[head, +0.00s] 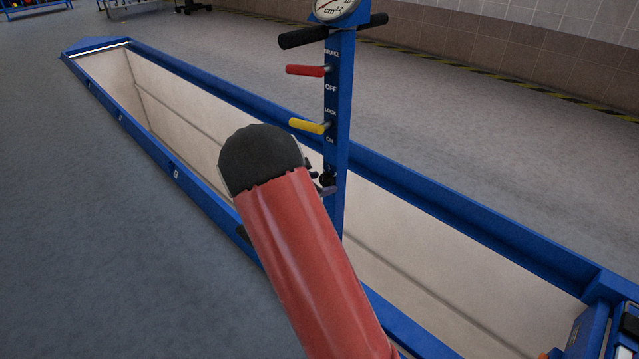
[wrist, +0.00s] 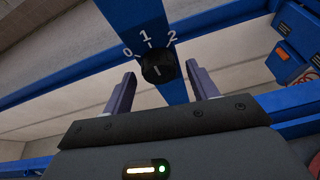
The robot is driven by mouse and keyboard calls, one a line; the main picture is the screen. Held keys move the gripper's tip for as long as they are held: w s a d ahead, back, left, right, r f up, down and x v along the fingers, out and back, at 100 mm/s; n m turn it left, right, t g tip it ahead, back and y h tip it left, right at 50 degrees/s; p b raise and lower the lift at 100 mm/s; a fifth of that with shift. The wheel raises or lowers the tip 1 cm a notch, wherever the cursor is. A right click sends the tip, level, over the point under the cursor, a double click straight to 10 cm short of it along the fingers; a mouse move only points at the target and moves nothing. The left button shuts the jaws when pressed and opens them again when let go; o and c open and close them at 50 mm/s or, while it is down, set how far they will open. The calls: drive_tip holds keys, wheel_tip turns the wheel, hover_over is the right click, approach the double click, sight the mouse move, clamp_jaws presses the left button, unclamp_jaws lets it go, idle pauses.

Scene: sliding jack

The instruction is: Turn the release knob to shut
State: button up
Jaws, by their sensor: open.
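The release knob (wrist: 158,68) is a round black knob on the blue post (wrist: 138,14), with white marks 0, 1 and 2 around its upper side. A short pale line shows on its face; which number it points to I cannot tell. My gripper (wrist: 161,70) is open in the wrist view, one finger on each side of the knob, with visible gaps and no clear contact. In the head view my red arm hides most of the gripper, and the knob (head: 327,179) is a small dark shape on the post.
The post carries a gauge (head: 334,8), a black handlebar (head: 303,38), a red lever (head: 305,70) and a yellow lever (head: 307,126) above the knob. Grey floor (head: 90,210) at left is clear.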

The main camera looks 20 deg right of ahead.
drive_tip(key=shift+c, duration=0.5)
drive_tip(key=c, duration=0.9)
idle(0.7)
drive_tip(key=o, duration=1)
drive_tip(key=v, duration=0.8)
drive_tip(key=shift+d, duration=0.1)
